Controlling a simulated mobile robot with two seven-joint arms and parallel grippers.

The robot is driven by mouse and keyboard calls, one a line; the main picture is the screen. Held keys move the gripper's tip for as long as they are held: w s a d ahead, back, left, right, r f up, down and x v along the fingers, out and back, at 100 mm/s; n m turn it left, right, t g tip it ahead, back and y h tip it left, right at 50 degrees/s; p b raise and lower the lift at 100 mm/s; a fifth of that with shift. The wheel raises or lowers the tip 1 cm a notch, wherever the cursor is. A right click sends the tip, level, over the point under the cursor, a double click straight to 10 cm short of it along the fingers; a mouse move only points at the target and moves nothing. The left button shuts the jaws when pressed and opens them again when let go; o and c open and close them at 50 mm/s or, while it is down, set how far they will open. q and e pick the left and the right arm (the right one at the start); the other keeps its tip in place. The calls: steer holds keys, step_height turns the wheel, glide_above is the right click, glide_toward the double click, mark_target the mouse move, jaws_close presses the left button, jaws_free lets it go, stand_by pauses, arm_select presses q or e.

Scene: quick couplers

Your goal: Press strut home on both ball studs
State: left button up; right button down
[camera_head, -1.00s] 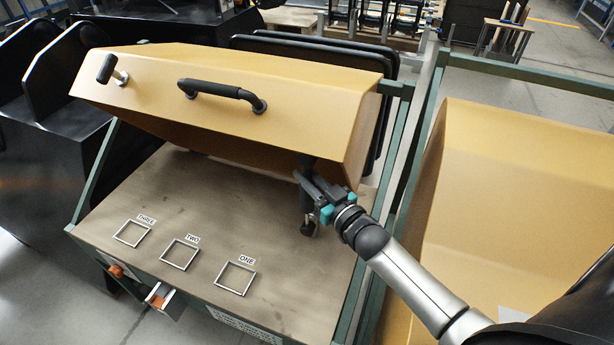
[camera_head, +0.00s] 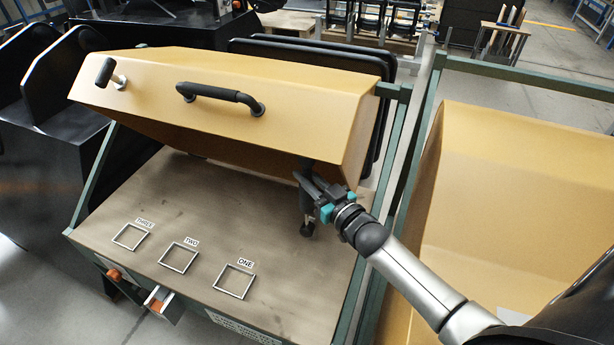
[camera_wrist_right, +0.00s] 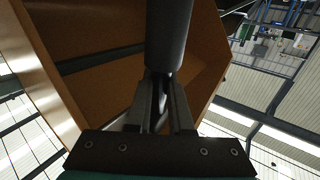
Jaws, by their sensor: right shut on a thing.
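The strut is a dark cylinder (camera_wrist_right: 168,38) running up from between my fingers in the right wrist view. In the head view its dark lower end (camera_head: 306,229) shows below my right gripper (camera_head: 308,186). Its upper part runs up to the underside of the raised yellow hood (camera_head: 230,125), near the hood's right corner. My right gripper (camera_wrist_right: 162,105) is shut on the strut. I cannot make out either ball stud, so I cannot tell whether the strut's ends are seated. My left gripper is in neither view.
The bench top (camera_head: 205,215) below the hood is mostly clear, with square frames marked ONE (camera_head: 234,281), TWO (camera_head: 179,257) and THREE (camera_head: 131,236). A green frame post (camera_head: 378,210) stands close to my right arm. A second yellow hood (camera_head: 510,200) is at right.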

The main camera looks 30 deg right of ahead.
steer(key=shift+w+d+r, duration=0.2)
steer(key=shift+d+r, duration=0.1)
steer(key=c, duration=1.1)
jaws_free()
steer(key=o, duration=0.4)
steer(key=shift+f, duration=0.15)
steer(key=shift+c, duration=0.2)
steer(key=shift+f, duration=0.15)
steer(key=s+d+p, duration=0.2)
steer(key=s, duration=1.3)
